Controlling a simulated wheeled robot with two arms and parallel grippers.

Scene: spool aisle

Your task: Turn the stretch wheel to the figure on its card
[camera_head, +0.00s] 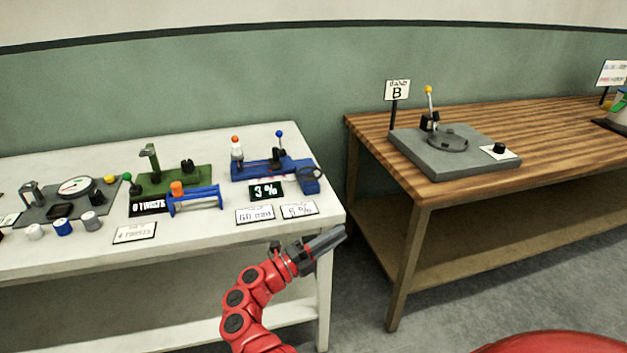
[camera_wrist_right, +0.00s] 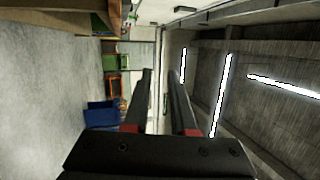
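The stretch device is a blue bench unit (camera_head: 270,168) on the white table, with a display (camera_head: 266,190) reading 3 %. A dark round wheel (camera_head: 311,174) sits at its right end. In front lie two white cards; the right card (camera_head: 299,210) shows a percent figure too blurred to read surely, and the left card (camera_head: 255,214) has small text.
A green unit (camera_head: 176,180), an orange-and-blue spool stand (camera_head: 194,200) and a dial gauge unit (camera_head: 75,190) stand left on the white table (camera_head: 200,248). A wooden bench (camera_head: 440,193) with a grey turntable unit (camera_head: 455,160) is to the right, across a gap.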

